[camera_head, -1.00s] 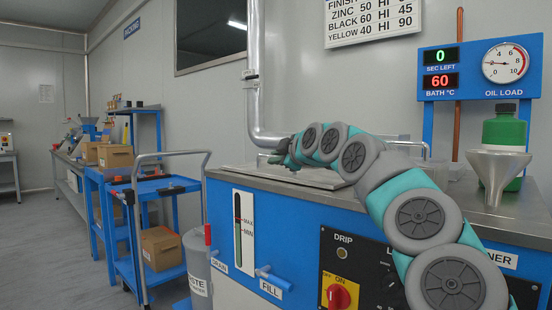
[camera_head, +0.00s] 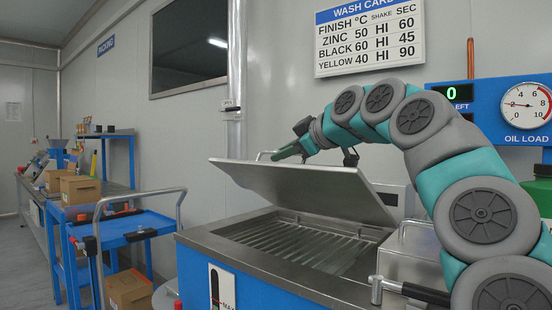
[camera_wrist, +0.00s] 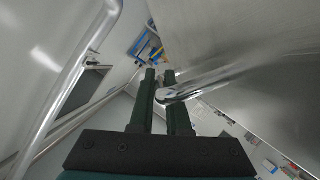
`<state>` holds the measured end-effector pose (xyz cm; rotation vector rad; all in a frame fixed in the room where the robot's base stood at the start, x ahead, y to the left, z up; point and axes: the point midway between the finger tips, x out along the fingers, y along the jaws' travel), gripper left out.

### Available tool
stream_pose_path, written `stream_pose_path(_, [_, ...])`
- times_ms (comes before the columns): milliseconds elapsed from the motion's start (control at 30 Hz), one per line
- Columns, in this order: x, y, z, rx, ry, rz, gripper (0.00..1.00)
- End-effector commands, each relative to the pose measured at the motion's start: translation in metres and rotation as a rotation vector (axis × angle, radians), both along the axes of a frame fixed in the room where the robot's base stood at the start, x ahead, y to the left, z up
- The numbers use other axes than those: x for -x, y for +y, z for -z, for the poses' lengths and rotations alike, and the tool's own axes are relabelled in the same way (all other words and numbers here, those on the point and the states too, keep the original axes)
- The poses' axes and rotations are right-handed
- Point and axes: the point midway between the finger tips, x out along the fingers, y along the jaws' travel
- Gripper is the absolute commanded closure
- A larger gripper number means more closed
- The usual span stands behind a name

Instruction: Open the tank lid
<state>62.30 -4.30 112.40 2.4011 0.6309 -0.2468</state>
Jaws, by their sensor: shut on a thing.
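The tank lid (camera_head: 312,187) is a flat grey metal plate, tilted up above the tank in the head view. The tank's opening (camera_head: 300,243) shows beneath it, with a rack of parallel metal bars inside. My gripper (camera_head: 280,154) is above the lid's upper side, at its handle (camera_head: 262,155). In the wrist view my gripper's two dark fingers (camera_wrist: 160,82) are shut on the shiny handle bar (camera_wrist: 205,82), and the lid's grey surface (camera_wrist: 245,45) fills the upper right. The far part of the handle is hidden by my fingers.
A grey metal box (camera_head: 412,262) with a handle stands right of the tank opening. A green bottle (camera_head: 540,200) and the oil gauge (camera_head: 525,105) are further right. The wall is close behind the lid.

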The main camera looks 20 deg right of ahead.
Motion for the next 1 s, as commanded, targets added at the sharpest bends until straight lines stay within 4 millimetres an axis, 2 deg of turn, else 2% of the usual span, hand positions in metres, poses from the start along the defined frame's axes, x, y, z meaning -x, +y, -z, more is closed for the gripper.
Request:
stream_pose_path(200, [-0.007,-0.009,-0.017,0.001,-0.002,0.004,1.00])
stream_pose_path(433, [-0.011,-0.016,-0.026,0.001,-0.002,0.003,1.00])
stream_pose_path(1000, [-0.014,-0.019,-0.028,0.002,0.000,0.002,1.00])
